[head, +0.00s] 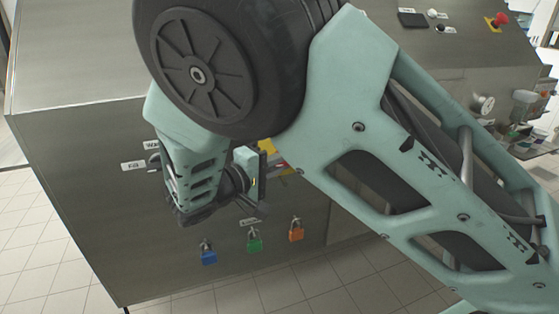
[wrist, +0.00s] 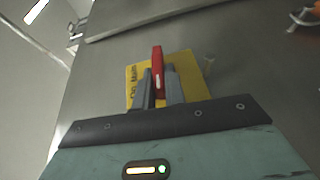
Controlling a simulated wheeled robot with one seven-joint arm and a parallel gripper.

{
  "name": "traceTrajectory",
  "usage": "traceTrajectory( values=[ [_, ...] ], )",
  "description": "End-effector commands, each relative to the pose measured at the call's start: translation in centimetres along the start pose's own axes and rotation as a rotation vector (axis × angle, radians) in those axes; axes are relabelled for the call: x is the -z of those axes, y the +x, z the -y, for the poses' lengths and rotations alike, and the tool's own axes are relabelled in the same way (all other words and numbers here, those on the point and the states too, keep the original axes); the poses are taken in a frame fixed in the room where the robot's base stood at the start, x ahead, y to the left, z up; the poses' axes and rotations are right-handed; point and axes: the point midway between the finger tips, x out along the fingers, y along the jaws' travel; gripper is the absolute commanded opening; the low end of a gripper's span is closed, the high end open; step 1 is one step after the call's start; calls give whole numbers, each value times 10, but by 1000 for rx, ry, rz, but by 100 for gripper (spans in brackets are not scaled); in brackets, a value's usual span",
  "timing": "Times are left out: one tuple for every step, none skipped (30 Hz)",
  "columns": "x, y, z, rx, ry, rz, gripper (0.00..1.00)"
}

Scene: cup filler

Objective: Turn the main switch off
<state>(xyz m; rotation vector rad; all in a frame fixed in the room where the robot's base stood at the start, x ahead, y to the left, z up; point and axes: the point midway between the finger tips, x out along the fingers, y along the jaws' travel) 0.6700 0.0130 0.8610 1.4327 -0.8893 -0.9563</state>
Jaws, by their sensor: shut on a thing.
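The main switch is a red handle (wrist: 157,62) on a yellow plate (wrist: 193,67) fixed to the grey machine panel. Part of the word "Main" shows on the plate in the wrist view. My gripper (wrist: 160,75) has its two grey fingers on either side of the red handle and is shut on it. In the head view my gripper (head: 262,172) is at the panel, and my arm hides most of the switch. Only a bit of the yellow plate (head: 268,146) and a bit of red show there.
Blue (head: 208,256), green (head: 254,244) and orange (head: 296,232) padlocks hang on the panel below my gripper. A red emergency button (head: 500,19) sits on the machine's top at the right. A small labelled fitting (head: 153,158) is left of my wrist.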

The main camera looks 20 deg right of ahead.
Motion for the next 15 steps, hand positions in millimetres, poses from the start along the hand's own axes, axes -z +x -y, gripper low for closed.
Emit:
traceTrajectory(
  values=[
    [0,-1,1,-18,-9,-1,0],
    [0,0,1,-28,-13,-1,0],
    [0,0,1,-40,-18,-1,0],
    [0,0,1,-48,-21,0,0],
    [0,0,1,-55,-23,0,0],
    [0,0,1,-63,-26,0,0],
    [0,0,1,-68,-29,0,0],
    [0,0,1,-72,-30,0,0],
    [0,0,1,-76,-32,0,0],
    [0,0,2,-78,-33,0,0],
    [0,0,2,-80,-34,0,0],
    [0,0,2,-82,-35,0,0],
    [0,0,2,-83,-35,0,0],
    [0,0,2,-83,-35,0,0],
    [0,0,2,-83,-36,0,0]
  ],
)
